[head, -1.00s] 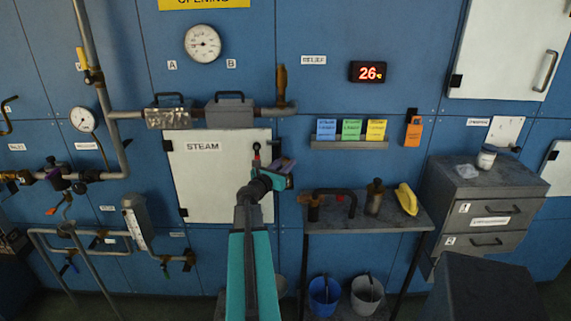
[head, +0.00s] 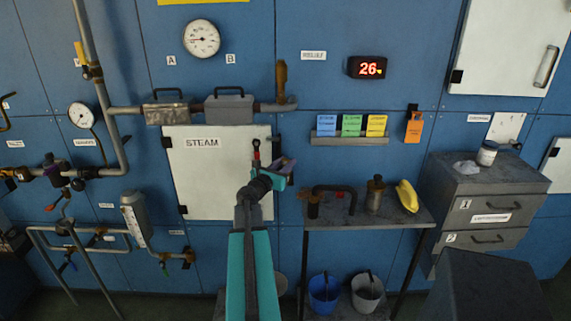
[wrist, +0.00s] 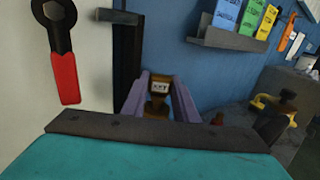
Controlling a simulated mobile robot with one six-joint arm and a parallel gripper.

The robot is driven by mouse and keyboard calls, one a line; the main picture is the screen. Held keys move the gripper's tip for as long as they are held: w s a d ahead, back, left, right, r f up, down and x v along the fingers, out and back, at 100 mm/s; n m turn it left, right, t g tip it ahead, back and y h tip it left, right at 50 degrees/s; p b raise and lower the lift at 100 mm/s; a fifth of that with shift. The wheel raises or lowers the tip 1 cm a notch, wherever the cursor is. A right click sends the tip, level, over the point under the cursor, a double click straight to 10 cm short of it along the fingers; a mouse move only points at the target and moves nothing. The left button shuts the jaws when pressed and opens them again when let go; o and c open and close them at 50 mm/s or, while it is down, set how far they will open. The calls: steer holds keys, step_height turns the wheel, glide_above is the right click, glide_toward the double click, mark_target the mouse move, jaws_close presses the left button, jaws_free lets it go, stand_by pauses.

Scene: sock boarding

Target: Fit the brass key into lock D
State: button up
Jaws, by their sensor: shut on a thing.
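My gripper (head: 284,168), with purple fingers, is in front of the right edge of the white STEAM door (head: 212,195). In the wrist view, the gripper (wrist: 160,92) is shut on a brass-coloured piece, which looks like the brass key (wrist: 157,107). It has a small white tag whose lettering seems to read KEY. In the head view the gripper and my arm hide the held piece. I cannot make out any lock marked D in either view.
A red-handled lever (wrist: 64,70) is on the STEAM door, left of my gripper. A side table (head: 352,212) with a dark bent pipe (head: 338,188) and a yellow object (head: 407,196) stands to the right. A card rack (head: 350,140) hangs above it.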

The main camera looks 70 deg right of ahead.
steer(key=shift+f+b, duration=0.6)
steer(key=shift+f, duration=0.15)
steer(key=o, duration=1.2)
steer(key=shift+c, duration=0.2)
steer(key=shift+a, duration=0.15)
steer(key=w+a+p, duration=0.2)
steer(key=a+p, duration=0.1)
steer(key=a, duration=1)
steer(key=shift+w+p, duration=0.15)
steer(key=shift+p, duration=0.15)
steer(key=shift+a, duration=0.1)
stand_by(0.7)
